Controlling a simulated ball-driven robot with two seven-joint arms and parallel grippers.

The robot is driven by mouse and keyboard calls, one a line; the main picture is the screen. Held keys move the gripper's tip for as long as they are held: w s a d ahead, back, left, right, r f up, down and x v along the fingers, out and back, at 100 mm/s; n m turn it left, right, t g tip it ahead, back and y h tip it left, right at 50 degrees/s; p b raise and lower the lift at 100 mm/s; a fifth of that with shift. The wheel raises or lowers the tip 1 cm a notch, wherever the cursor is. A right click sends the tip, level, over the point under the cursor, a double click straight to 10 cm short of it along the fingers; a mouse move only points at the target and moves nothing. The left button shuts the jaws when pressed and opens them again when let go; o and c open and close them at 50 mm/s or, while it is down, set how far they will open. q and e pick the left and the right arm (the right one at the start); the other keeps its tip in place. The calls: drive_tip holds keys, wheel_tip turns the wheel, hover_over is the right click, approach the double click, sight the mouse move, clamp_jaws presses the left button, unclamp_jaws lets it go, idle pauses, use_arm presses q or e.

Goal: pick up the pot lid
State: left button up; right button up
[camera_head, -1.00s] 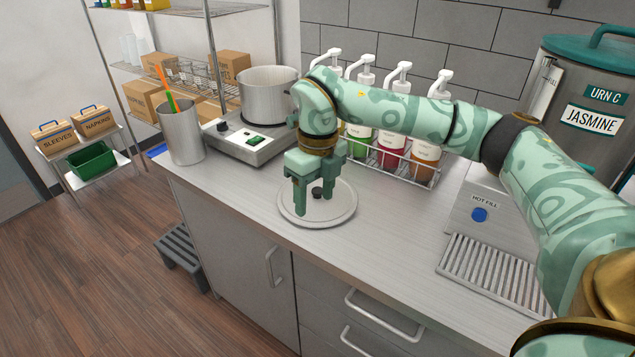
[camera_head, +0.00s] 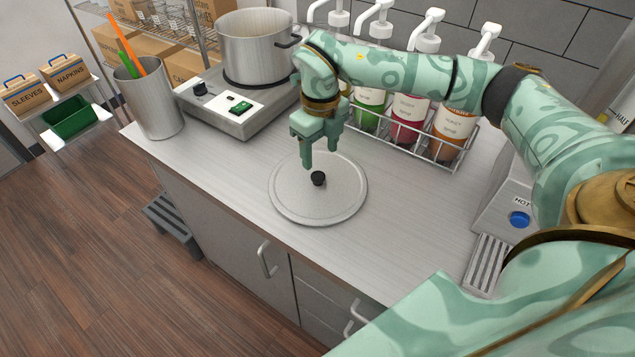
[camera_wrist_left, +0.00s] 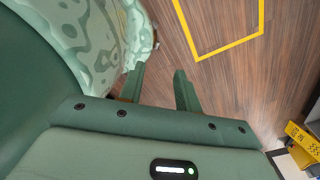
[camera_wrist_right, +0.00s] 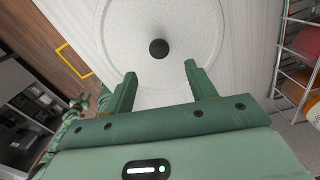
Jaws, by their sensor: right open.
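The pot lid (camera_head: 300,205) is a round grey disc with a rim and a black knob (camera_head: 318,178). It lies flat on the counter. My right gripper (camera_head: 320,163) is open and empty, above the lid's far part, just behind the knob in the head view. In the right wrist view the lid (camera_wrist_right: 187,30) and its knob (camera_wrist_right: 158,48) lie beyond the open fingertips (camera_wrist_right: 160,72), apart from them. My left gripper (camera_wrist_left: 160,72) shows in its wrist view with its fingers apart, nothing between them, over the wooden floor.
A pot (camera_head: 258,52) stands on a hot plate (camera_head: 225,112) behind the lid. A metal cup with sticks (camera_head: 150,100) is at the left. A wire rack of syrup bottles (camera_head: 405,110) stands close at the right. The counter left of the lid is clear.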

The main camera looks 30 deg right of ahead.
sight(319, 176)
wheel_tip(319, 176, down, 2)
drive_tip(key=shift+w+f, duration=0.1)
drive_tip(key=shift+f, duration=0.1)
wheel_tip(319, 176, down, 5)
drive_tip(key=shift+w+f+b, duration=0.1)
drive_tip(key=shift+f+b, duration=0.1)
drive_tip(key=shift+b, duration=0.25)
drive_tip(key=shift+r, duration=0.1)
drive_tip(key=c, duration=1.2)
